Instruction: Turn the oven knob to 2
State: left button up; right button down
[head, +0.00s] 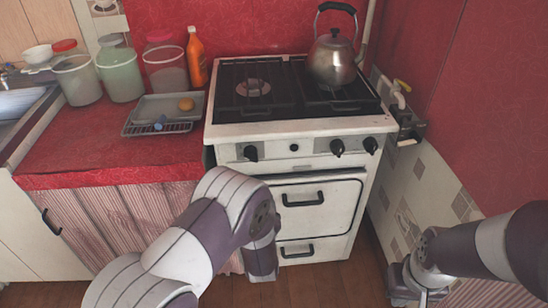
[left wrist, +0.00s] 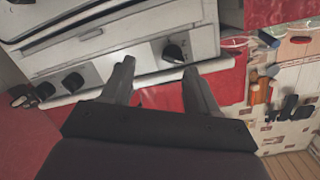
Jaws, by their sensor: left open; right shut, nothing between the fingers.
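The white oven (head: 320,205) has a front panel with black knobs: a left knob (head: 251,152), a middle-right knob (head: 337,147) and a far-right knob (head: 370,145). The knob settings are too small to read. The left wrist view looks upside down; a lone knob (left wrist: 173,52) sits just beyond and between my open left fingers (left wrist: 159,66), apart from them. Two more knobs (left wrist: 73,83) show at its left. In the head view my left arm hides its own gripper. My right gripper (head: 402,292) is shut and empty, low at the right, away from the oven.
A kettle (head: 333,58) stands on the hob. The red counter (head: 70,155) at left holds a grey tray (head: 150,108), an orange bottle (head: 196,58) and several jars. A tiled wall (head: 425,180) with a tap (head: 400,90) closes the right side. Oven handles (head: 303,200) stick out.

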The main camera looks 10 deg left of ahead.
aim_at(251, 160)
pick_arm(q)
jog(key=shift+t+y, duration=0.4)
jog(key=shift+t, duration=0.3)
jog(key=r+x, duration=0.1)
jog(key=x, duration=0.3)
jog(key=b+x, duration=0.1)
jog(key=x, duration=0.3)
jog(key=a+r+x, duration=0.1)
jog(key=x, duration=0.4)
jog(key=shift+s+r, duration=0.2)
jog(key=shift+r, duration=0.15)
jog(key=shift+c, duration=0.3)
jog(key=shift+b, duration=0.3)
jog(key=c, duration=0.7)
